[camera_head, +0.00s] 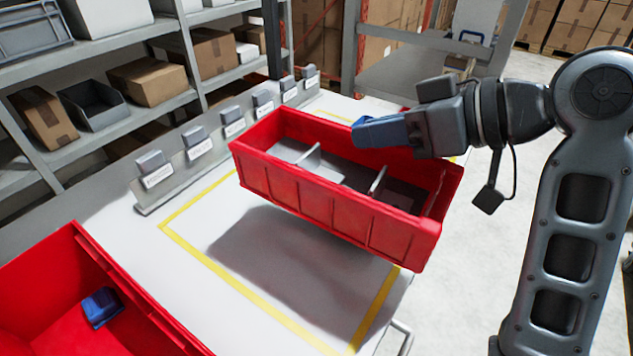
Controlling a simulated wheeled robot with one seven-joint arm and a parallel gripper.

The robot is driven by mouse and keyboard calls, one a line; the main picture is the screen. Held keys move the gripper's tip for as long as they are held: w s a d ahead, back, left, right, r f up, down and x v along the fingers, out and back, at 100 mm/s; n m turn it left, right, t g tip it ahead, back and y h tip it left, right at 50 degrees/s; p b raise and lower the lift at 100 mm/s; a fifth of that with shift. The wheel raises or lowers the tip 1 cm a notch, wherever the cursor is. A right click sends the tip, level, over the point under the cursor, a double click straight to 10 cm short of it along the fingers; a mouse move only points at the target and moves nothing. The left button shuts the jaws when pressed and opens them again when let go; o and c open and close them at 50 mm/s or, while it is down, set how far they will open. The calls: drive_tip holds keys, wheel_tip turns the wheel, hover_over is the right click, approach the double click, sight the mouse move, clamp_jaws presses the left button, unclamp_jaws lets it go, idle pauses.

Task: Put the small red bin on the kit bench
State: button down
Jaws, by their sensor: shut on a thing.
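The small red bin (330,210) is a long open box with grey dividers inside. It hangs above the white bench top (215,225), and its dark shadow falls inside a yellow outline below it. My gripper (372,133), with a blue finger, comes in from the right and is shut on the bin's far long wall. The exact contact and the second finger are hidden. The bin slants down to the right in the picture, its right end reaching past the yellow outline in this view.
A larger-looking red bin (150,318) with a blue item (102,307) in it stands at lower left. Several grey labelled dispensers (153,167) line the bench's back edge. Shelves with boxes (150,78) stand behind. Open floor lies at right.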

sight(291, 180)
drive_tip(key=s, duration=0.2)
drive_tip(key=shift+s+a+m, duration=0.1)
drive_tip(key=shift+s+m, duration=0.2)
drive_tip(key=shift+s, duration=0.05)
drive_tip(key=shift+s+a+f, duration=0.2)
drive_tip(key=shift+a, duration=0.05)
drive_tip(key=w+a+f, duration=0.1)
drive_tip(key=a+f, duration=0.1)
drive_tip(key=a, duration=0.1)
drive_tip(key=w+a+f, duration=0.1)
drive_tip(key=a+f, duration=0.1)
drive_tip(key=a, duration=0.2)
drive_tip(key=a+f, duration=0.2)
drive_tip(key=a, duration=0.1)
drive_tip(key=shift+w+a+f, duration=0.2)
drive_tip(key=shift+w+f, duration=0.1)
drive_tip(key=shift+w, duration=0.1)
drive_tip(key=shift+f, duration=2)
drive_tip(key=shift+f, duration=0.1)
drive_tip(key=c, duration=1.1)
unclamp_jaws()
